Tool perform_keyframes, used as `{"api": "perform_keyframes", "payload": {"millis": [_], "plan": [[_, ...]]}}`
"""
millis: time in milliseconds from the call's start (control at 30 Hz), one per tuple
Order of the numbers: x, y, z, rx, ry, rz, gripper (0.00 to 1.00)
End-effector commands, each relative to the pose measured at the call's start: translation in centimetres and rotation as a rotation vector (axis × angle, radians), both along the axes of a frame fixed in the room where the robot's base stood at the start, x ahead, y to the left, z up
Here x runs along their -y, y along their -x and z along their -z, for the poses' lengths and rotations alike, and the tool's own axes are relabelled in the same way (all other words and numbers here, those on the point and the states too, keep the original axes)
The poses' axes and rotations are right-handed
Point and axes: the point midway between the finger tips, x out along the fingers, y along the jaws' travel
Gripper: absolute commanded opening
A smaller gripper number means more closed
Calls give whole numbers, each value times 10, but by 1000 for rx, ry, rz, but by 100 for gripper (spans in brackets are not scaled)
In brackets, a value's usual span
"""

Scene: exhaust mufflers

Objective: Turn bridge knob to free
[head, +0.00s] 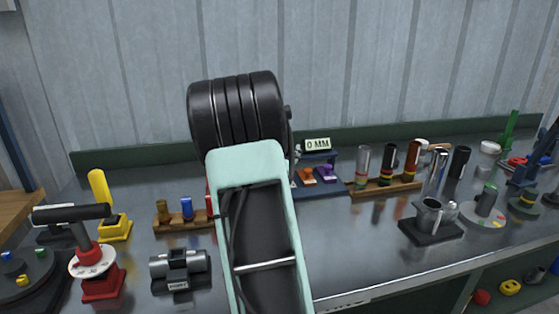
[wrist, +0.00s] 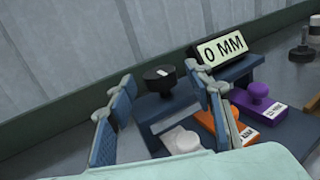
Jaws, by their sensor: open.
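A black round knob (wrist: 158,76) with a white mark on top stands on the dark blue stand in the wrist view. No bridge or free label is readable, so I cannot confirm which knob is the bridge knob. My gripper (wrist: 161,83) is open, its blue-padded fingers to either side of the black knob in the picture; contact is not clear. In the head view my arm hides the gripper and black knob.
In the head view, a wooden rack (head: 385,188) with several upright cylinders stands right of the display (head: 317,144). A red-based fixture (head: 101,284) and a black roller block (head: 180,270) are at the left. Open metal bench (head: 345,235) lies at front centre.

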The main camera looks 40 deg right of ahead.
Motion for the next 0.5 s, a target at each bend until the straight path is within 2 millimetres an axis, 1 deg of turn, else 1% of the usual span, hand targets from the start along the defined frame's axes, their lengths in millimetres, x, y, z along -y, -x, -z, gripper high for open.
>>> {"api": "perform_keyframes", "payload": {"millis": [33,233,400,500], "plan": [[-9,5,0,0,-2,-3,47],[-43,28,0,-1,-1,-3,47],[-64,44,-1,1,0,-2,47],[-72,50,0,0,0,-1,47]]}}
